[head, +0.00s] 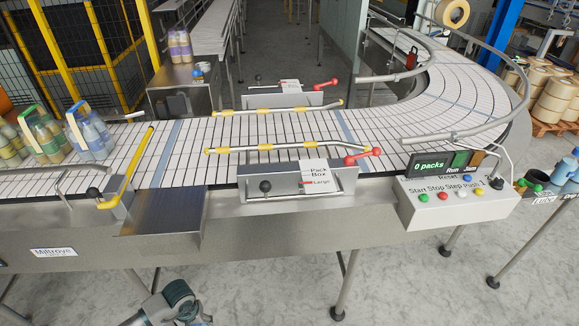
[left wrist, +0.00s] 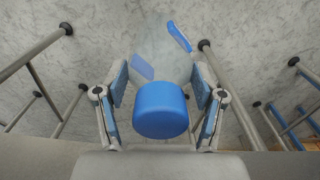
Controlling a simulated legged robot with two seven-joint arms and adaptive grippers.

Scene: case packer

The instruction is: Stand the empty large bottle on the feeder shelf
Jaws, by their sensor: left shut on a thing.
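In the left wrist view my left gripper (left wrist: 161,90) is shut on a large bottle, one finger on each side of it. The bottle's round blue cap (left wrist: 162,110) faces the camera. In the head view only part of my arm shows at the bottom edge, below the conveyor; the bottle does not show there. A flat bare steel shelf (head: 163,214) juts from the conveyor's near side. My right gripper is not in view.
The conveyor (head: 250,130) carries bottle packs (head: 88,130) at the left. A yellow guide lever (head: 127,170) stands beside the shelf. A Pack Box changeover unit (head: 290,183) and control box (head: 450,205) are to the right. Table legs (head: 345,285) stand on the floor below.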

